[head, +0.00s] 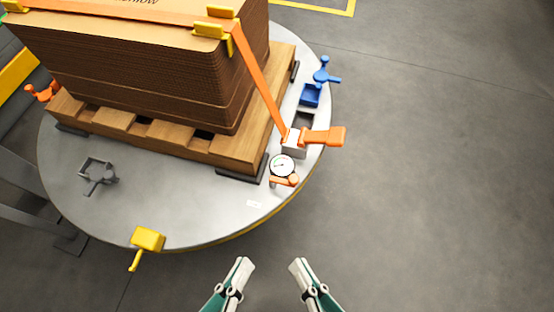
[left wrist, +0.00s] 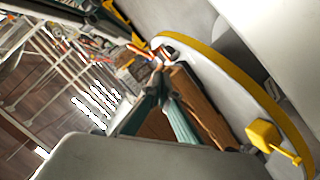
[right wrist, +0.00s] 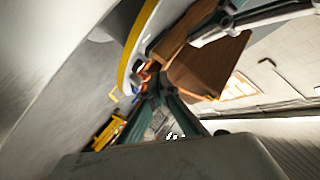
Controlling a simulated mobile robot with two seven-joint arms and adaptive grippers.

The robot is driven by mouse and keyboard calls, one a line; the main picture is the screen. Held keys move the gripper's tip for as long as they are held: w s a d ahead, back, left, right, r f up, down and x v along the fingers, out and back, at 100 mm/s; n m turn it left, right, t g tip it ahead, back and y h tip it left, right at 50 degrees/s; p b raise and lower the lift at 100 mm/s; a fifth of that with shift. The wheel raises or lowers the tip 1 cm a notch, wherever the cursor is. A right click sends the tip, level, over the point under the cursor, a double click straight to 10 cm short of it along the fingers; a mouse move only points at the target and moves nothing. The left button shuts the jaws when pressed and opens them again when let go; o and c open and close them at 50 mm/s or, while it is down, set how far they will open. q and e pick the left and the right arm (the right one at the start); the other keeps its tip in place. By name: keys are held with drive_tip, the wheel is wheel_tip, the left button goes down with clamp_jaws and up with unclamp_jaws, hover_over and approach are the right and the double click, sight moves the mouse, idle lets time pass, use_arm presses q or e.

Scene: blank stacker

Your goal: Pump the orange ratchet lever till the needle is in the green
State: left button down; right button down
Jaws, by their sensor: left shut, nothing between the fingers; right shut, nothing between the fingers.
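The orange ratchet lever (head: 325,136) sticks out to the right from a grey ratchet body (head: 294,143) at the right side of the round platform. An orange strap (head: 262,85) runs from it up over the cardboard stack. The round white gauge (head: 282,166) stands just below the ratchet; its needle is too small to read surely. My left gripper (head: 244,264) and right gripper (head: 298,265) are shut and empty, below the platform's front edge in the head view, well apart from the lever. Their fingers also show in the left wrist view (left wrist: 161,66) and right wrist view (right wrist: 150,72).
The cardboard stack (head: 150,75) sits on a wooden pallet (head: 215,153) on the grey round platform (head: 180,215). A blue handle (head: 325,72), a yellow handle (head: 147,240) and a small orange knob (head: 292,180) stand near its rim. The floor to the right is clear.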

drive_tip(key=shift+d+r+m+t+h+b, duration=0.1)
drive_tip(key=shift+d+m+t+h+b, duration=0.2)
drive_tip(key=shift+d+m+h+b, duration=0.55)
drive_tip(key=shift+d+y, duration=0.1)
drive_tip(key=shift+y, duration=0.15)
